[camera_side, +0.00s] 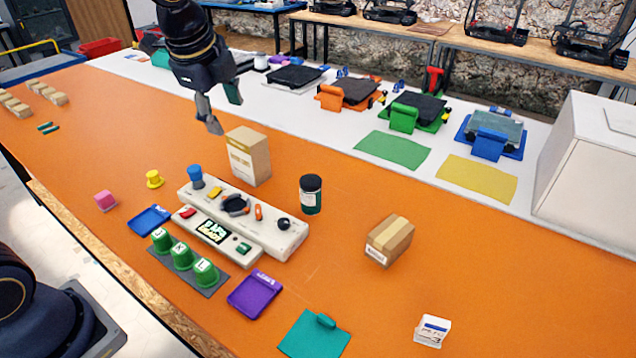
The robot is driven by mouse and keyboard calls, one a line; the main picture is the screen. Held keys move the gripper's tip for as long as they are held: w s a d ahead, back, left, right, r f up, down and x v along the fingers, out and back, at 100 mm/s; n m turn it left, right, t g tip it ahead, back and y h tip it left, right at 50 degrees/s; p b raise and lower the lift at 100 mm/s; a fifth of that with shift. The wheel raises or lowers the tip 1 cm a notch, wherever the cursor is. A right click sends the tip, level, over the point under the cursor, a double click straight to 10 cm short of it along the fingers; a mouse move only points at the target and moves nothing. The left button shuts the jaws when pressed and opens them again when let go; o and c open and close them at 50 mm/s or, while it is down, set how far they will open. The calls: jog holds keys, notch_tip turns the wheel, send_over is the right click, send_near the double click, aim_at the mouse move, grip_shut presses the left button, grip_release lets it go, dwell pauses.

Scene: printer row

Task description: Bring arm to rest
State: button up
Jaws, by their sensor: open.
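My gripper (221,110) hangs in the air in the upper left-middle of the side view. Its fingers point down and are apart, with nothing between them. It is above and to the left of a tan upright box (248,156) on the orange table (350,270). My arm comes down from the top edge of the picture.
A white control panel (250,222) with knobs stands mid-table, with green cups (182,256) in front. A dark jar (311,194) and a small carton (389,240) stand to its right. A white cabinet (590,165) is at far right. The table's right front is mostly clear.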

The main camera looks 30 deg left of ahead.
jog(key=s+a+r+n+t, duration=0.25)
jog(key=s+n, duration=0.45)
jog(key=s, duration=0.5)
jog(key=s+f+n+g+h, duration=0.1)
jog(key=s+f+n, duration=0.3)
jog(key=n, duration=0.4)
jog(key=shift+s+a+f+n+h, duration=0.15)
jog(key=shift+s+f+n+h, duration=0.3)
jog(key=shift+s, duration=0.3)
